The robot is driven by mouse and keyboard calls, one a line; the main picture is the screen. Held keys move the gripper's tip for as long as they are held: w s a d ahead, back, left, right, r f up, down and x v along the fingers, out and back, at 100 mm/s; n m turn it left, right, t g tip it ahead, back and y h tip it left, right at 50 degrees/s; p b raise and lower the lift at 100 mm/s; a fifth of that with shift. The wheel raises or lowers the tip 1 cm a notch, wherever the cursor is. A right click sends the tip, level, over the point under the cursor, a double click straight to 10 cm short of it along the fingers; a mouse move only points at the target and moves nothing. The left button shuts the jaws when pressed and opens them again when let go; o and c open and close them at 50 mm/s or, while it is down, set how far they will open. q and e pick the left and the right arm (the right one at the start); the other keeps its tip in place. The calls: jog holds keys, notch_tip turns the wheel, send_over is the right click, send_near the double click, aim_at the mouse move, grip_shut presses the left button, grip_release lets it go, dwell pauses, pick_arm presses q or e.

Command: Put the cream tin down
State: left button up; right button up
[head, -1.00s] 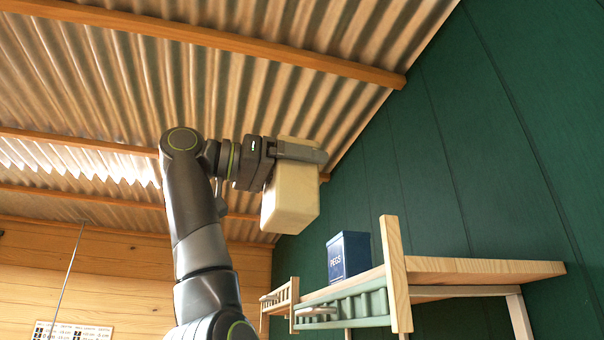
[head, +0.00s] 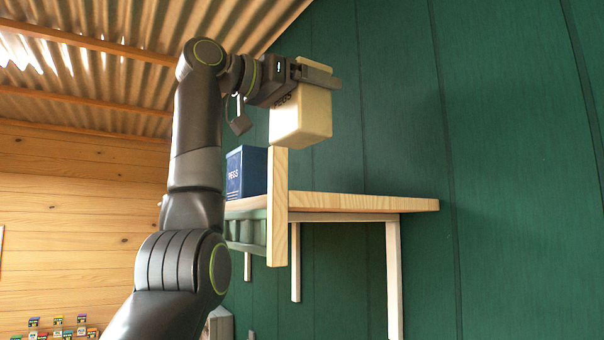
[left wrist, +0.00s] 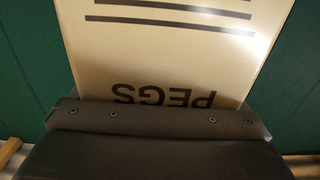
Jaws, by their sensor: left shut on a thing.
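The cream tin (head: 303,118) is a box lettered PEGS. My left gripper (head: 312,76) is shut on its upper part and holds it in the air in the head view, close to the green wall. My right gripper is not in view.
A blue PEGS tin (head: 247,172) stands on the shelf left of the end post (head: 278,205). The shelf right of the post looks bare. Small coloured boxes (head: 58,328) show at lower left.

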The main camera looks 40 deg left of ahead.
aim_at(304, 143)
pick_arm(q)
jog(key=shift+s+a+f, duration=0.1)
jog(key=shift+f, duration=0.25)
jog(key=f, duration=0.4)
jog(key=shift+s+a, duration=0.1)
jog(key=shift+s, duration=0.1)
jog(key=shift+w+f, duration=0.2)
jog(key=shift+f, duration=0.25)
jog(key=shift+s+f, duration=0.25)
jog(key=shift+f, duration=1.6)
jog(key=shift+w+f, duration=0.15)
jog(key=shift+f, duration=0.1)
